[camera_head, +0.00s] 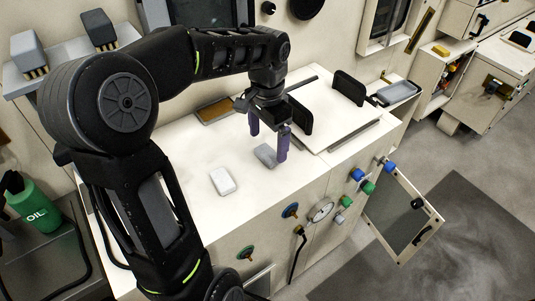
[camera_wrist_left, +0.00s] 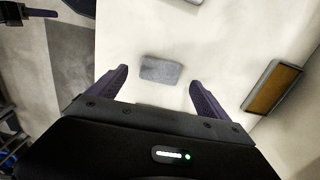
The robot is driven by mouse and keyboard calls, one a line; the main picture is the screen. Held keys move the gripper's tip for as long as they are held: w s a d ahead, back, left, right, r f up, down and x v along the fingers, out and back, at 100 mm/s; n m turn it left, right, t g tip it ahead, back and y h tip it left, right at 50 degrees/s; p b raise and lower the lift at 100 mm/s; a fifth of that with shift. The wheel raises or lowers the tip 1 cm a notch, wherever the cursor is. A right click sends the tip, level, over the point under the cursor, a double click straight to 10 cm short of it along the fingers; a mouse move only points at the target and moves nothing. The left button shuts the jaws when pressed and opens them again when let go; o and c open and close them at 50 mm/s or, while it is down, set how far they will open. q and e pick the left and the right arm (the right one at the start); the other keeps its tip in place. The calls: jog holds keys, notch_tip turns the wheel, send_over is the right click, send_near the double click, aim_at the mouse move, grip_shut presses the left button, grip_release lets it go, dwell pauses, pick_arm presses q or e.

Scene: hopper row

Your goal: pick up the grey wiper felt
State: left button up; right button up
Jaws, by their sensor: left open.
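The grey wiper felt (camera_head: 265,156) is a small flat grey pad lying on the white cabinet top. In the left wrist view the felt (camera_wrist_left: 161,70) lies just beyond the fingertips, between their lines. My left gripper (camera_head: 268,143) is open, with its two purple fingers above and beside the felt in the head view. It also shows open and empty in the left wrist view (camera_wrist_left: 158,78). One finger covers part of the felt's right end in the head view.
A white block (camera_head: 223,181) lies left of the felt. A brown-faced tray (camera_head: 215,110) is behind, and a white panel with black handles (camera_head: 348,88) stands to the right. Valve knobs (camera_head: 368,187) and an open door (camera_head: 402,222) project from the cabinet front.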

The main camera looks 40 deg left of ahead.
aim_at(268, 153)
pick_arm(q)
notch_tip(268, 153, down, 4)
jog(key=shift+r, duration=0.15)
jog(key=shift+c, duration=0.3)
jog(key=c, duration=1.4)
